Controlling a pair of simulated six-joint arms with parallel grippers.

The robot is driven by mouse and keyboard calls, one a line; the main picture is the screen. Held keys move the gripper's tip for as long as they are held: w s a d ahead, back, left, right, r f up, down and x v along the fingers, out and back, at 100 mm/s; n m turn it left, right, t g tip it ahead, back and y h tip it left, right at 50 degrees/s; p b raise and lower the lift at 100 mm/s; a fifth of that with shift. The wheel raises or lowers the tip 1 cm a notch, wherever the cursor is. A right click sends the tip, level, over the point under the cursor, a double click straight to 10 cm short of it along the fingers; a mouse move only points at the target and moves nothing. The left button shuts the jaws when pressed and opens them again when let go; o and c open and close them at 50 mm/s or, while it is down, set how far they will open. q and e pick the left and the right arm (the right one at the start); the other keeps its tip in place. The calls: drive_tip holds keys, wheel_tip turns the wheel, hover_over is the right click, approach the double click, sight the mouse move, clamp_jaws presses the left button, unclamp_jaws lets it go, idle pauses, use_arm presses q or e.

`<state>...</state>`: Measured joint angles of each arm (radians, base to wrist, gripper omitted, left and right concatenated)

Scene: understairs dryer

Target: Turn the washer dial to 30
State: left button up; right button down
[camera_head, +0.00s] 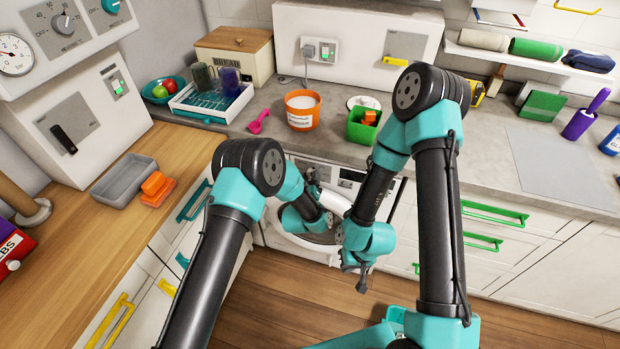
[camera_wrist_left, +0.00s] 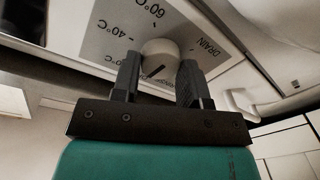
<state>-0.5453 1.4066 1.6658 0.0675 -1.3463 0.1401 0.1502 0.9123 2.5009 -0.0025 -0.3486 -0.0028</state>
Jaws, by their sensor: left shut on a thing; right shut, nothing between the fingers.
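The washer dial (camera_wrist_left: 160,55) is a round pale knob with a dark pointer line in the left wrist view. Its panel (camera_wrist_left: 100,42) reads 40°C, 60°C and DRAIN; no 30 is readable. The pointer line slants to the lower left, and what it points at is hidden. My left gripper (camera_wrist_left: 158,78) is shut on the dial, one finger on each side. In the head view my left gripper (camera_head: 314,188) is at the washer front (camera_head: 348,185), where the dial is largely hidden. My right gripper (camera_head: 361,286) is shut and empty, low in front of the washer.
The washer stands under the grey counter (camera_head: 410,131), which holds an orange tub (camera_head: 301,112) and a green box (camera_head: 361,127). My right arm crosses in front of the counter and washer. Drawers with green handles (camera_head: 494,212) are at right. Wooden floor (camera_head: 285,290) is open below.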

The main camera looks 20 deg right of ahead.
use_arm(q)
drive_tip(key=m, duration=0.4)
drive_tip(key=shift+m, duration=1.7)
drive_tip(key=o, duration=0.9)
drive_tip(key=shift+s, duration=0.15)
drive_tip(key=v, duration=1.7)
drive_tip(key=shift+a+f, duration=0.2)
drive_tip(key=shift+f, duration=0.1)
